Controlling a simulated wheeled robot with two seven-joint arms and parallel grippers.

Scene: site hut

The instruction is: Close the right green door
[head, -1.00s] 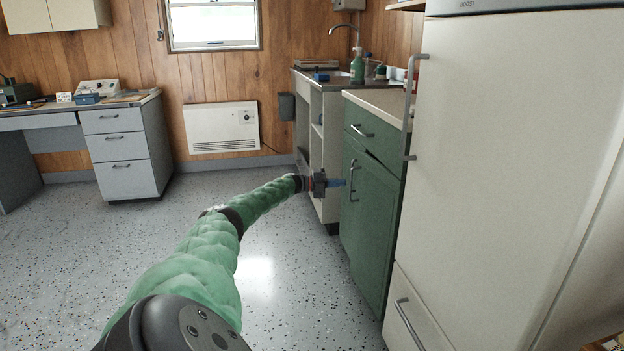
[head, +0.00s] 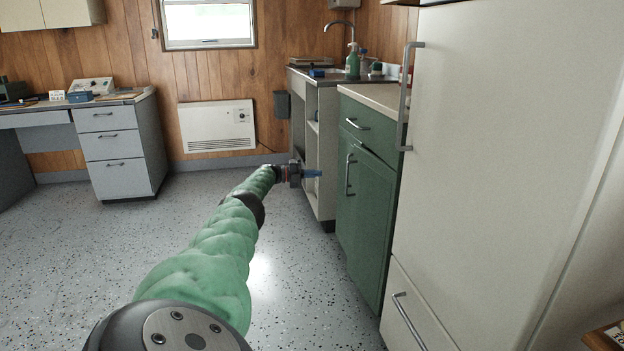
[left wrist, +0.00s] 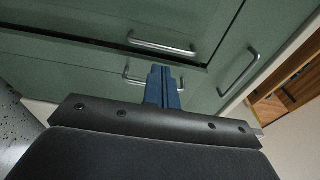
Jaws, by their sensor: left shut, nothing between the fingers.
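The green door (head: 365,210) is the lower front of a green cabinet, under a green drawer (head: 370,131), in the head view. It stands flush or nearly so; a thin dark line shows along its top edge. Its upright metal handle (head: 349,175) is near its left edge. My left gripper (head: 313,173) is shut and empty, with blue fingers, left of the handle and apart from it in the picture. In the left wrist view, the shut blue fingers (left wrist: 163,82) point at green fronts (left wrist: 60,65) with several metal handles and partly cover one. My right gripper is out of view.
A tall white unit (head: 510,170) with a long handle stands close on the right. An open-shelved sink unit (head: 323,150) is beyond the green cabinet. A grey desk (head: 118,140) and a white heater (head: 217,127) are at the back. The speckled floor on the left is clear.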

